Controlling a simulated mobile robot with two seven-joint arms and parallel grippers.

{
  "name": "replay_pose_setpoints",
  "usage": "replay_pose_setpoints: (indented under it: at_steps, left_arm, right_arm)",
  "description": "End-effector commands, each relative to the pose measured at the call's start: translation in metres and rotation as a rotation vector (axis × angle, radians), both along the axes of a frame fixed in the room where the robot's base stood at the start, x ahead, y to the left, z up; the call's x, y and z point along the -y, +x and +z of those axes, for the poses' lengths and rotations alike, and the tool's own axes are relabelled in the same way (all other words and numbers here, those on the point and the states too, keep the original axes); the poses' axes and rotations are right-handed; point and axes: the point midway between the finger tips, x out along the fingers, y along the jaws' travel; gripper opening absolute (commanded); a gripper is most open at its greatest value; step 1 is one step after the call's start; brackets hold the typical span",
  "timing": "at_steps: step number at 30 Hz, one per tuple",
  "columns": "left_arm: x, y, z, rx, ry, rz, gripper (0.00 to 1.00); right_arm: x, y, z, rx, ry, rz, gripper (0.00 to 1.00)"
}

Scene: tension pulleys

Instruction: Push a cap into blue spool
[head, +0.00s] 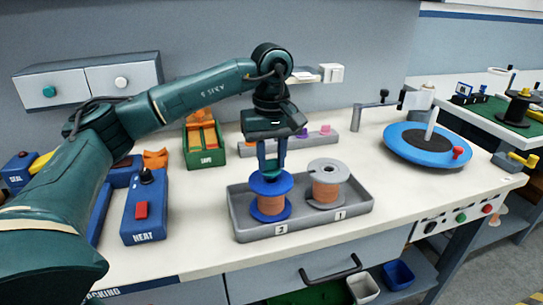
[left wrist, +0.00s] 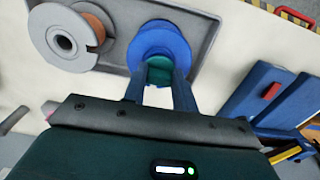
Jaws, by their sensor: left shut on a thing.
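The blue spool (head: 270,195), wound with copper wire, stands upright in the left part of a grey tray (head: 300,222), by the label that looks like a 2. My left gripper (head: 270,170) points down over the spool's top. It is shut on a small teal cap, which shows between the fingers in the left wrist view (left wrist: 158,72). The cap is at the middle of the blue spool's top flange (left wrist: 160,42). The fingers hide how deep the cap sits. My right gripper is not in view.
A grey spool (head: 326,170) stands to the right in the same tray. Behind is a grey rack (head: 345,143) with small coloured caps. A green bin (head: 204,157) and a blue HEAT box (head: 144,215) are left. A blue turntable (head: 410,153) stands right.

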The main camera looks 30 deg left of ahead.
Motion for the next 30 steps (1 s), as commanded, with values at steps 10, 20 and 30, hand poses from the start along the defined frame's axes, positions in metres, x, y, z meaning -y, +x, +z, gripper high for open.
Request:
replay_pose_setpoints:
  at_steps: [10, 20, 30]
  left_arm:
    - [0.000, 0.000, -0.007, -0.001, 0.001, 0.000, 0.07]
    - [0.000, 0.000, -0.019, 0.000, 0.000, 0.000, 0.07]
    - [0.000, 0.000, -0.025, -0.001, 0.000, 0.000, 0.07]
  right_arm:
    - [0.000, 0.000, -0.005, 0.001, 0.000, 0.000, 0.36]
    - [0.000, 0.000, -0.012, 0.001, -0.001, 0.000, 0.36]
    - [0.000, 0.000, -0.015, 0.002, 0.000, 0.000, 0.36]
